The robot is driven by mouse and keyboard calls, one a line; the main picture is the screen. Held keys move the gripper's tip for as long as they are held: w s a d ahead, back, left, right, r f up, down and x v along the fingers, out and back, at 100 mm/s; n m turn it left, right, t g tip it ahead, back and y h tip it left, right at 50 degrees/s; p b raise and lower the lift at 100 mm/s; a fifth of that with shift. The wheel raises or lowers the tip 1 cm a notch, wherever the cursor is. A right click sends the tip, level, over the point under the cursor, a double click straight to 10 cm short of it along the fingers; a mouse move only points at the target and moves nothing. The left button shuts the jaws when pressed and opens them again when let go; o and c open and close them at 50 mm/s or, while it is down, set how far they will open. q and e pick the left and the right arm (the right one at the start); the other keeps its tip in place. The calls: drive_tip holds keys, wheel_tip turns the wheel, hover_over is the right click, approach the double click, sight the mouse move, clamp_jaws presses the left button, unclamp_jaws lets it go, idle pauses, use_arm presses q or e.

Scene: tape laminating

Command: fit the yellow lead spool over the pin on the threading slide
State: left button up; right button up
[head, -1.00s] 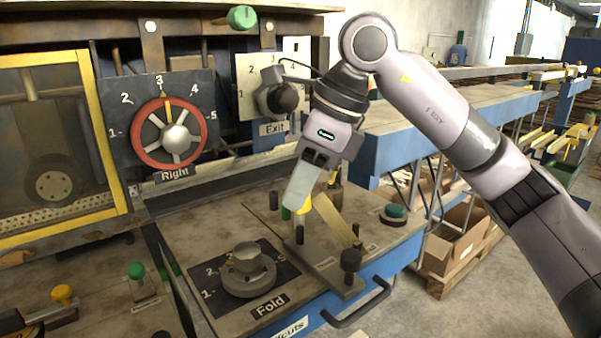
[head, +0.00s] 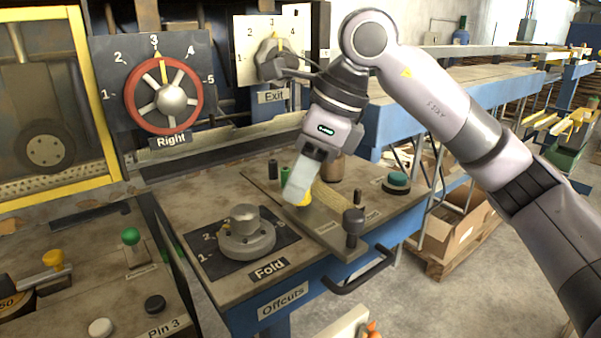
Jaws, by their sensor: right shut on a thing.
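The yellow lead spool (head: 306,199) shows as a small yellow patch behind and below my right gripper's pale fingers, low over the threading slide. My right gripper (head: 297,194) points down and is shut on the spool. The threading slide (head: 325,230) is a flat plate with a dark knob (head: 353,222) at its near end. The slide's pin is hidden behind the fingers and spool, so I cannot tell whether the spool is around it or only above it. A pale tan strip (head: 342,205) runs by the spool. My left gripper is not in view.
A green post (head: 285,175) and a dark post (head: 272,169) stand close behind the gripper. A brown cylinder (head: 333,168) and a green button (head: 397,181) are to the right. The Fold dial (head: 246,235) is at the left.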

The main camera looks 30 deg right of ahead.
drive_tip(key=o, duration=1.1)
drive_tip(key=v, duration=0.7)
idle(0.4)
